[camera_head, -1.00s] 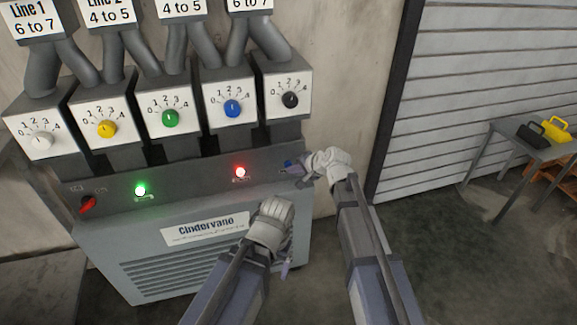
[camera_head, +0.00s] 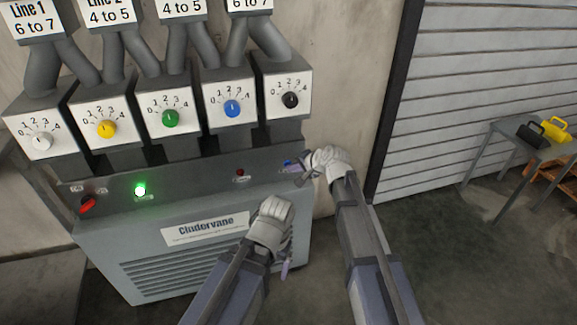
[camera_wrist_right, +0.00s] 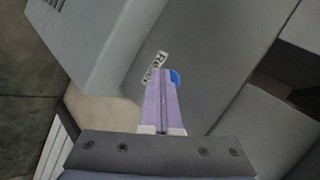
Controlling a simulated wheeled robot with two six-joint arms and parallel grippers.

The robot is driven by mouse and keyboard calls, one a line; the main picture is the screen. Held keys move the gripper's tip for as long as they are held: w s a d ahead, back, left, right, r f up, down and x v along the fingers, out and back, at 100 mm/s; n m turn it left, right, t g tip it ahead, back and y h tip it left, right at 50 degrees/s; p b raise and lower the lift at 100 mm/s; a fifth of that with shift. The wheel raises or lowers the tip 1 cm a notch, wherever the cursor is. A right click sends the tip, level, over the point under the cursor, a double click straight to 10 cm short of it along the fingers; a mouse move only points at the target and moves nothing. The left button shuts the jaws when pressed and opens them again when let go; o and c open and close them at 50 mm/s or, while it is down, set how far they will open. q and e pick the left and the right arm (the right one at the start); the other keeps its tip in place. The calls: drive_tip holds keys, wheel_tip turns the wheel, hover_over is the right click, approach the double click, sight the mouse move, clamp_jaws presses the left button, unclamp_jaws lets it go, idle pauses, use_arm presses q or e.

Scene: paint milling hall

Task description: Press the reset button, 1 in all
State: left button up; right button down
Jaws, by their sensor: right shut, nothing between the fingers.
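The blue reset button (camera_head: 287,162) is at the right end of the machine's grey control panel. In the right wrist view the button (camera_wrist_right: 175,77) shows partly behind my fingertips, beside a white label reading Reset (camera_wrist_right: 155,67). My right gripper (camera_head: 297,169) is shut and empty, its lilac fingertips at the button; they cover part of it, and I cannot tell for sure whether they touch. My left gripper (camera_head: 285,270) hangs low in front of the machine, its fingers partly hidden by its wrist, so I cannot tell its opening.
The panel has a lit green lamp (camera_head: 140,190), a dark red lamp (camera_head: 240,173) and a red switch (camera_head: 87,204). Several dial boxes with coloured knobs stand above it. A side table (camera_head: 535,145) with black and yellow items stands at the right. Open floor lies between.

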drive_tip(key=shift+s, duration=0.1)
drive_tip(key=shift+s+d, duration=0.25)
drive_tip(key=shift+s, duration=0.4)
drive_tip(key=s, duration=0.1)
drive_tip(key=s+d, duration=0.1)
drive_tip(key=s, duration=0.2)
drive_tip(key=shift+s+d, duration=0.3)
drive_tip(key=shift+s, duration=0.1)
idle(0.7)
